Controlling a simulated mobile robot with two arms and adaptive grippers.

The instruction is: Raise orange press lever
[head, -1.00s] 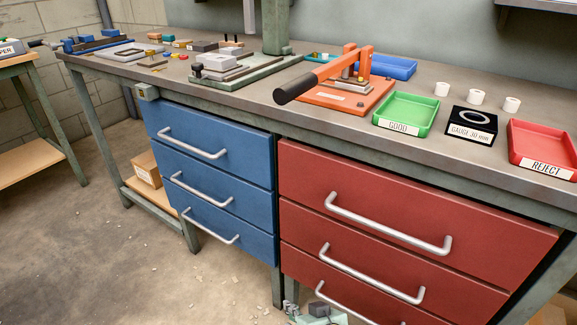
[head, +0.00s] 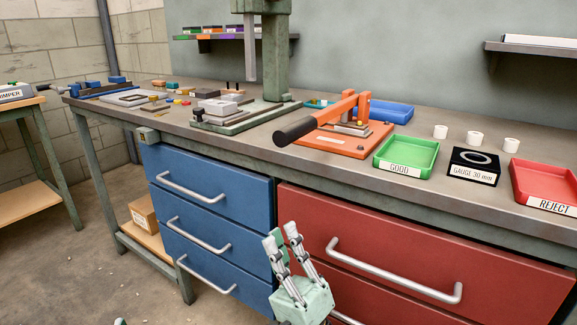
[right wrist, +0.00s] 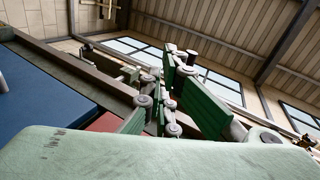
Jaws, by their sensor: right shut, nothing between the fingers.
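The orange press (head: 340,134) stands on the workbench. Its orange lever (head: 346,103) slopes down toward the front left and ends in a thick black handle (head: 296,130), which sticks out over the bench's front edge. My right gripper (head: 281,233) is below the handle, in front of the drawers, fingers pointing up. It is shut and empty, clear of the lever. In the right wrist view its green-padded fingers (right wrist: 168,97) point up; no lever shows between them. A small pale tip at the bottom left of the head view may be my left gripper (head: 120,321); its jaws are hidden.
The green GOOD tray (head: 407,165), black gauge block (head: 474,169) and red REJECT tray (head: 545,184) line the bench right of the press. A green column press (head: 275,60) stands left. Drawer handles (head: 393,272) protrude below the bench edge.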

